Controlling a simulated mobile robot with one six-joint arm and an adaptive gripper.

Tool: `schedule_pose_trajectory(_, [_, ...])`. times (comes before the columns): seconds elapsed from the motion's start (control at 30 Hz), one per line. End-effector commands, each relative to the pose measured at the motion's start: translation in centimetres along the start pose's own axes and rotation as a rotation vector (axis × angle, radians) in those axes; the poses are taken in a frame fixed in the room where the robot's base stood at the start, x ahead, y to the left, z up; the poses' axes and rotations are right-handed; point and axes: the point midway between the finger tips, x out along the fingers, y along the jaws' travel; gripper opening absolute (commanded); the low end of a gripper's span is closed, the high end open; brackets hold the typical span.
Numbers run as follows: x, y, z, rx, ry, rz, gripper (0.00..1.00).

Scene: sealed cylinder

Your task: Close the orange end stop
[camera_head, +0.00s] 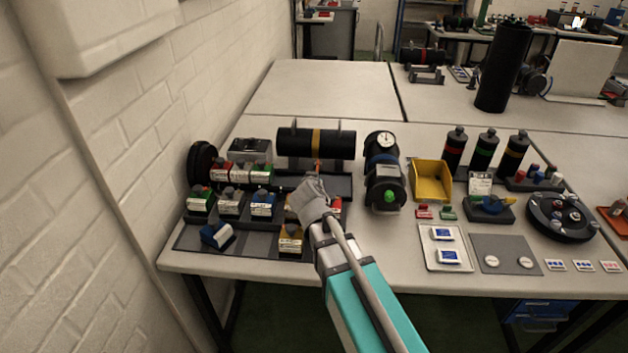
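A small orange piece (317,166), which may be the orange end stop, shows just beyond my gripper (314,183). It is just below a black cylinder (295,141) with a yellow band that lies across a black stand at the back of the table. My arm reaches in from the lower right, and the gripper is over the front of the black stand (339,184). The gripper's body hides part of the stand and most of its own fingertips. I cannot tell whether it touches the orange piece or whether the fingers are open.
Labelled blocks (262,205) crowd the rack to the left. A gauge unit with a green knob (385,170) stands close on the right, then a yellow bin (431,180). A white brick wall (130,130) bounds the left. The table behind the cylinder is clear.

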Motion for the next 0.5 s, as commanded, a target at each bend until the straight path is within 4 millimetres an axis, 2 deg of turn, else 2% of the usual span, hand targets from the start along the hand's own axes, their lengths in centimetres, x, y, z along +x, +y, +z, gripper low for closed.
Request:
schedule_pose_trajectory(0.13, [0.14, 0.07, 0.95, 0.003, -0.007, 0.003, 0.0])
schedule_pose_trajectory(0.5, [-0.01, 0.14, 1.33, 0.006, -0.01, 0.003, 0.0])
